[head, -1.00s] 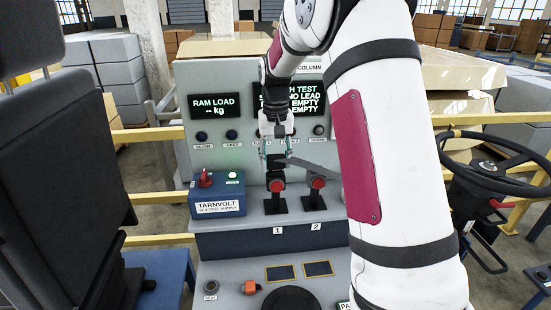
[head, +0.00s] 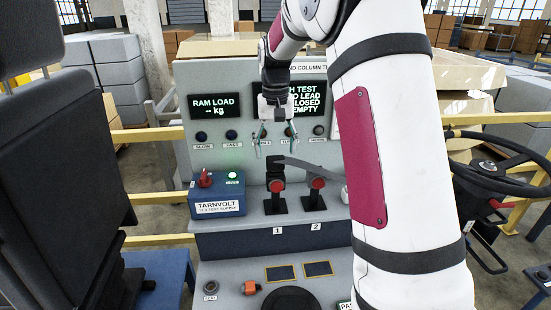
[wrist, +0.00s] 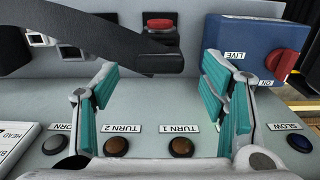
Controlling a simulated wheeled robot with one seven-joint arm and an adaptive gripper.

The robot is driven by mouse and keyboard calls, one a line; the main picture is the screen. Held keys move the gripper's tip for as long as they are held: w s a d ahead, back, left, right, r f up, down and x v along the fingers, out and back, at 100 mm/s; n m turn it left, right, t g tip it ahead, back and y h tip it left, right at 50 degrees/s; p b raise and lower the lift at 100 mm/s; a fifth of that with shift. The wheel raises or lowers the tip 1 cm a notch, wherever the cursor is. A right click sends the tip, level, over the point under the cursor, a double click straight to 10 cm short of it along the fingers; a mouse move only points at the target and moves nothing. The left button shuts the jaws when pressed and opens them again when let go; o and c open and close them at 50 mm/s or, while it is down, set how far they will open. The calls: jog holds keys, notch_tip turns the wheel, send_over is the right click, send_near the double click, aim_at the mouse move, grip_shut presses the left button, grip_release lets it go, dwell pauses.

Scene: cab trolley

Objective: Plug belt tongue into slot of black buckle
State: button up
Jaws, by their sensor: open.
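Two black buckles with red buttons stand on the console ledge, buckle 1 (head: 275,203) and buckle 2 (head: 314,202). In the wrist view the belt (wrist: 85,35) crosses from the upper left to the tongue's head (wrist: 155,66), with a red button (wrist: 160,23) beyond. My gripper (head: 273,146) is open and empty above the tongue; its spread teal fingers show in the wrist view (wrist: 160,88).
A blue supply box (head: 217,197) with a red knob stands left of buckle 1. The upright panel with buttons and screens is close behind my gripper. The partly covered right screen (head: 305,103) ends in "LOSED" and "EMPTY". A seat (head: 60,150) is at the left.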

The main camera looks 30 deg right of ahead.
notch_tip(320, 180, up, 8)
jog(key=shift+f, duration=0.25)
jog(key=o, duration=0.8)
notch_tip(320, 180, up, 9)
jog(key=shift+p, duration=0.35)
dwell(0.6)
dwell(0.4)
